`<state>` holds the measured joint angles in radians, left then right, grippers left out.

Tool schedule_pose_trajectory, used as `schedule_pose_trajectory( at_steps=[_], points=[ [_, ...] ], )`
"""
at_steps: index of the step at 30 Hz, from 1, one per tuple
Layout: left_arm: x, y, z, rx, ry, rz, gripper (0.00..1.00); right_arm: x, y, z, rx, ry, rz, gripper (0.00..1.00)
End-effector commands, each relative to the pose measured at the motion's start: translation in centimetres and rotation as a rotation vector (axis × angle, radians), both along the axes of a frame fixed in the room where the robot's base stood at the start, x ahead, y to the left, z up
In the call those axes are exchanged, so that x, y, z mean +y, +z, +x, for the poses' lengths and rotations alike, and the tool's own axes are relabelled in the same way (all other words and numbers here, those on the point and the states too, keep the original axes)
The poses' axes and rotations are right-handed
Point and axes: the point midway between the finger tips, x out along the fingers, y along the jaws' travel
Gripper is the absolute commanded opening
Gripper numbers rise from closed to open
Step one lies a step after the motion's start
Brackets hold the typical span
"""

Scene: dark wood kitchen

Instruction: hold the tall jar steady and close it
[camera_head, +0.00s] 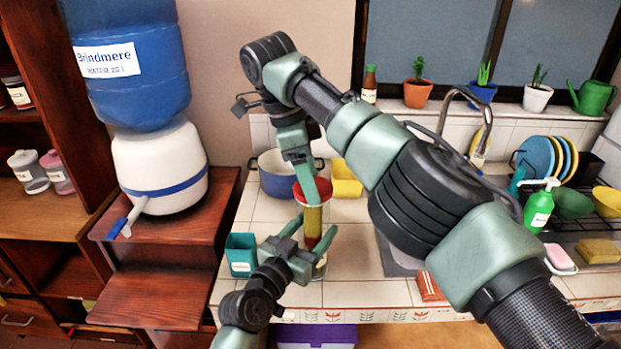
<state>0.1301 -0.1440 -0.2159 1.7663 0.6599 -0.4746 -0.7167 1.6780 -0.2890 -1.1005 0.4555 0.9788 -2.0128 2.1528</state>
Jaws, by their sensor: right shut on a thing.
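The tall jar (312,228) stands on the tiled counter, with yellowish and red contents showing through its side. A red round lid (322,186) is at its top; whether it is seated on the rim I cannot tell. My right gripper (309,193) comes down from above and is shut on the lid, with its fingers partly covering it. My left gripper (315,226) reaches in from the lower left, with one finger on each side of the jar's body. Whether those fingers touch the jar is unclear. The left hand hides part of the jar's lower end.
A blue pot (275,180) and a yellow container (345,180) stand behind the jar. A teal box (241,254) is to its left. My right arm covers much of the counter and sink to the right. A water dispenser (160,165) stands at the left.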

Motion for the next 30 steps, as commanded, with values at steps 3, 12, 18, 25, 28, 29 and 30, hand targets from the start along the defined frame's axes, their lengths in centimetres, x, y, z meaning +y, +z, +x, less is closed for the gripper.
schedule_pose_trajectory(
  at_steps=[3, 12, 18, 25, 28, 29, 30],
  points=[
    [-0.18, -0.18, -0.11, 0.003, -0.004, 0.003, 0.0, -0.01, 0.08, 0.04, -0.005, -0.051, -0.002, 0.31],
    [-0.19, -0.2, -0.12, 0.004, -0.005, 0.002, 0.0, -0.03, 0.07, 0.06, -0.006, -0.054, -0.002, 0.31],
    [-0.16, -0.2, -0.1, 0.005, -0.004, 0.002, 0.0, -0.05, 0.01, 0.04, -0.004, -0.054, -0.002, 0.9],
    [-0.13, -0.19, -0.09, 0.004, -0.004, 0.0, 0.0, -0.07, 0.0, 0.02, 0.001, -0.041, -0.001, 0.88],
    [-0.13, -0.18, -0.09, 0.004, -0.003, 0.0, 0.0, -0.11, 0.17, 0.07, 0.019, 0.023, 0.004, 0.88],
    [-0.13, -0.18, -0.08, 0.004, -0.003, 0.0, 0.0, -0.13, 0.24, 0.08, 0.027, 0.056, 0.007, 0.88],
    [-0.13, -0.18, -0.08, 0.004, -0.003, 0.0, 0.0, -0.13, 0.39, 0.11, 0.042, 0.111, 0.012, 0.88]
  ],
)
